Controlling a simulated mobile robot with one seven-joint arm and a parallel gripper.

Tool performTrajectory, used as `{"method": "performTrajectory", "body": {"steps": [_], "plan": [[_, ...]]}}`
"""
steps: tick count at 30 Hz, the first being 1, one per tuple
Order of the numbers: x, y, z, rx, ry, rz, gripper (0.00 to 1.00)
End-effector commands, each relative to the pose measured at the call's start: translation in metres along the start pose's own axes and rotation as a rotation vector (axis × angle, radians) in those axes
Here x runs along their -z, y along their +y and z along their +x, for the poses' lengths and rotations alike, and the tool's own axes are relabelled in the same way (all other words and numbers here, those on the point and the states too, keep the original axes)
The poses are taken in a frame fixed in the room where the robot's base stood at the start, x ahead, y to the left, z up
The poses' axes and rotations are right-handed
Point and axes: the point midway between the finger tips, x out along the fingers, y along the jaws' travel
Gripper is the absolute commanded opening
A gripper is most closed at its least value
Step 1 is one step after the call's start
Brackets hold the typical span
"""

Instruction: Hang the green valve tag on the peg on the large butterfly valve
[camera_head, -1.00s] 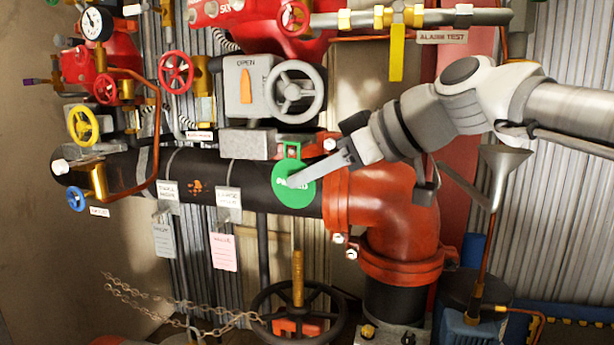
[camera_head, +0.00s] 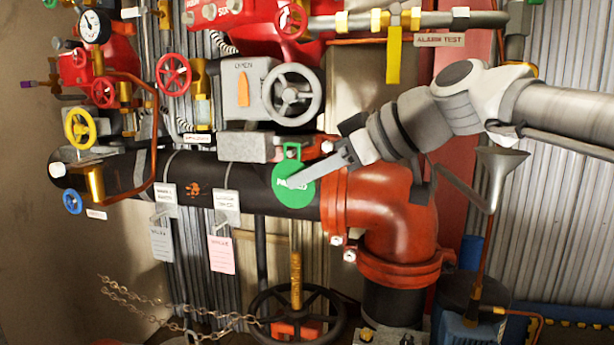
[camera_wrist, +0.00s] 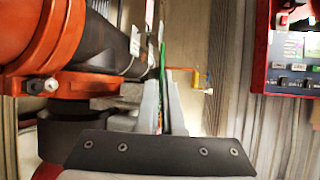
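The green valve tag (camera_head: 280,186) is a round disc with pale lettering, upright in front of the black pipe. In the wrist view the tag (camera_wrist: 162,58) is a thin green edge at the narrow gap between my fingers (camera_wrist: 165,90). The large butterfly valve (camera_head: 242,88), a grey body with a handwheel and orange pointer, is just above. I cannot make out the peg or whether the tag touches it.
The orange pipe elbow (camera_head: 397,225) is right of the tag, under my arm. Grey and pink tags (camera_head: 221,254) hang on the left. A black handwheel (camera_head: 297,315) and a chain (camera_head: 160,312) are below. A funnel (camera_head: 498,172) stands at the right.

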Motion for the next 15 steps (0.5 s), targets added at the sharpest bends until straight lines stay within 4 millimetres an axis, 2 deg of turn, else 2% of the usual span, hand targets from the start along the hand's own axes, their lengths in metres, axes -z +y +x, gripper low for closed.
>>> {"method": "performTrajectory", "body": {"steps": [15], "plan": [[0.0005,0.0064,0.0019,0.000,-0.002,0.002,0.00]]}}
